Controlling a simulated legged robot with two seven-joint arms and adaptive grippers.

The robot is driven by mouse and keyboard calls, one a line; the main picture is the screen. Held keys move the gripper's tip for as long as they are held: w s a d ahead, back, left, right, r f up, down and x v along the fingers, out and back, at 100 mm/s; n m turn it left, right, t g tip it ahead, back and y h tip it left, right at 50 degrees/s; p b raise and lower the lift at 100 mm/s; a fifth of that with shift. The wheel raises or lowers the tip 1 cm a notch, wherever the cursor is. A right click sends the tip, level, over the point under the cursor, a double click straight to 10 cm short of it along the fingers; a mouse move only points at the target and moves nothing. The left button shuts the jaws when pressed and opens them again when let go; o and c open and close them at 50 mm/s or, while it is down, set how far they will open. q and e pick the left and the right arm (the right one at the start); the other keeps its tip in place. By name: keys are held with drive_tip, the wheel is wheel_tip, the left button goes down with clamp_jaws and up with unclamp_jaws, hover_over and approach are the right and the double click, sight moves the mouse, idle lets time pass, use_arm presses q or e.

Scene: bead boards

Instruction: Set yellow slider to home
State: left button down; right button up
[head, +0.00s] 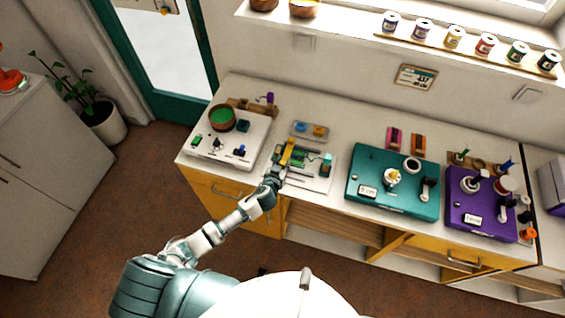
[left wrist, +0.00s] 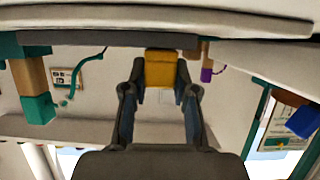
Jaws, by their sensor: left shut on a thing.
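The yellow slider (head: 288,152) stands on the white board (head: 318,185) at the middle left of the counter. My left gripper (head: 280,172) reaches it from the front. In the left wrist view the yellow slider (left wrist: 160,69) sits between the two fingertips of my left gripper (left wrist: 160,82), which is shut on it. The slider's lower part and its track are partly hidden by the gripper. A teal block (head: 326,166) stands at the board's right end, and it shows upside down in the left wrist view (left wrist: 38,108). My right gripper is not in view.
A small grey tray with blue and orange blocks (head: 309,131) lies behind. A teal box (head: 393,207) and a purple box (head: 480,228) stand to the right. Bare counter shows between the boards.

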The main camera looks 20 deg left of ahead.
sight(308, 173)
use_arm(q)
drive_tip(key=shift+f, duration=0.25)
drive_tip(key=d+b, duration=0.1)
drive_tip(key=d, duration=0.5)
drive_tip(key=d+b, duration=0.1)
drive_tip(key=d, duration=0.3)
drive_tip(key=shift+s+f+b, duration=0.1)
drive_tip(key=shift+s+b, duration=0.15)
drive_tip(key=shift+b, duration=0.05)
drive_tip(key=shift+s+d, duration=0.1)
drive_tip(key=shift+d, duration=0.25)
drive_tip(key=shift+a, duration=0.25)
drive_tip(key=c, duration=0.9)
unclamp_jaws()
drive_tip(key=shift+d, duration=0.25)
drive_tip(key=shift+d+r, duration=0.1)
drive_tip(key=shift+r, duration=0.1)
drive_tip(key=shift+w, duration=0.2)
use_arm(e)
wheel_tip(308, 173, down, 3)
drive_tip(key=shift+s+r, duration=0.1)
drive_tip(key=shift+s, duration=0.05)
use_arm(q)
drive_tip(key=shift+a, duration=0.3)
